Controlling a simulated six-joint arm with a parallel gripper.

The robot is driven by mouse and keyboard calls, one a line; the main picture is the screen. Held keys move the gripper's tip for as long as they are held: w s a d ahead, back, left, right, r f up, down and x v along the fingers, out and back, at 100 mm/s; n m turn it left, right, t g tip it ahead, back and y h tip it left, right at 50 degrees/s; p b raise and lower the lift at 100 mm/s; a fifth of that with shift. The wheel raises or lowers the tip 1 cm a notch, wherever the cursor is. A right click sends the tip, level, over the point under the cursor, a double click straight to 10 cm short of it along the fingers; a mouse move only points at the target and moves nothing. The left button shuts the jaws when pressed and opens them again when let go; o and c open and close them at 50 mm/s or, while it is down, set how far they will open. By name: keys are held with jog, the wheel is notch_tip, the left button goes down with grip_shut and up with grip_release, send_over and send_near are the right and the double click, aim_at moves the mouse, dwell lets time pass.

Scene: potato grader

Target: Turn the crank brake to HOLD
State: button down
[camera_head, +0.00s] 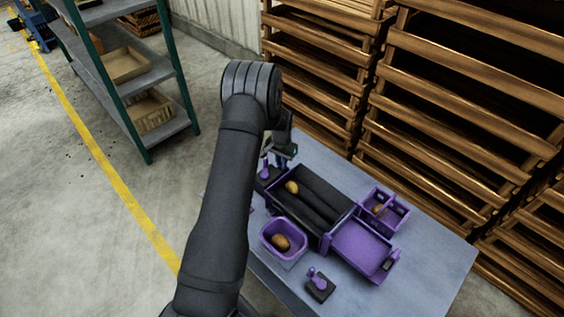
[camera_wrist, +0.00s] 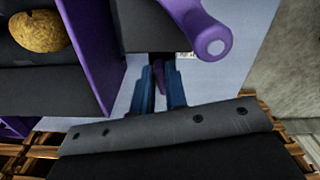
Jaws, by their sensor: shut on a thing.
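The potato grader (camera_head: 322,205) is a black roller bed in a purple frame on the table. My gripper (camera_head: 287,152) is at its far-left end; in the wrist view my gripper (camera_wrist: 162,88) has its two blue fingers shut on a small purple lever (camera_wrist: 160,76), which seems to be the crank brake. Most of this lever is hidden by the fingers and a dark box above it. The purple crank handle (camera_wrist: 205,32) stands beside the fingers, apart from them; it also shows in the head view (camera_head: 265,168). A white label (camera_wrist: 185,54) is partly visible but unreadable.
A potato (camera_head: 292,187) lies on the bed. A purple bin (camera_head: 265,240) and a divided purple tray (camera_head: 400,213) hold potatoes. A purple chute tray (camera_head: 360,250) and a dark block with a purple knob (camera_head: 319,283) stand nearby. The table's (camera_head: 430,262) right side is clear. Wooden crates stand behind.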

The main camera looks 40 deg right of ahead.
jog(key=shift+w+m, duration=0.15)
jog(key=shift+m, duration=1.25)
jog(key=shift+r, duration=0.1)
jog(key=c, duration=1.4)
grip_release()
jog(key=shift+c, duration=0.2)
notch_tip(320, 180, up, 17)
jog(key=shift+r, duration=0.15)
notch_tip(320, 180, down, 18)
jog(key=shift+r, duration=0.25)
